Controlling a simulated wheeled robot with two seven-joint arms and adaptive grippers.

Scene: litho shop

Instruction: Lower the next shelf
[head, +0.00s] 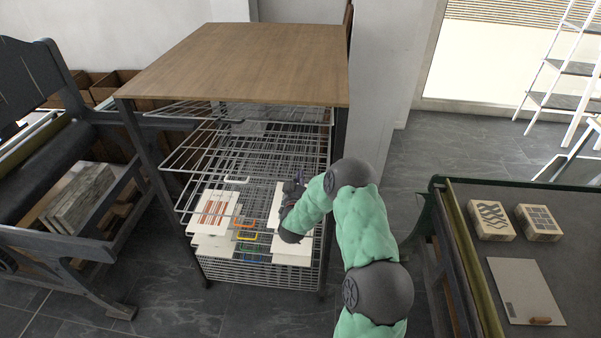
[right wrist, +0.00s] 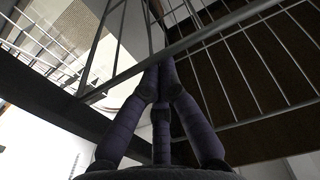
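The drying rack has a wooden top (head: 240,62) and a stack of wire shelves under it. Upper wire shelves (head: 225,128) sit tilted below the top. A shelf with a white front handle (head: 236,180) hangs lower, near my right gripper. Lower shelves carry paper sheets, one with a reddish print (head: 214,212), and have orange (head: 246,223) and yellow handles. My right gripper (head: 293,188) is at the rack's front right. In the right wrist view its fingers (right wrist: 158,72) are together at a shelf's wire bar (right wrist: 215,34); whether they clasp it is unclear. My left gripper is out of view.
A dark press (head: 60,190) stands close on the left. On the right, a grey-topped table (head: 470,260) holds two patterned blocks (head: 491,220) and a flat sheet (head: 524,289). Dark floor (head: 250,312) is open in front of the rack.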

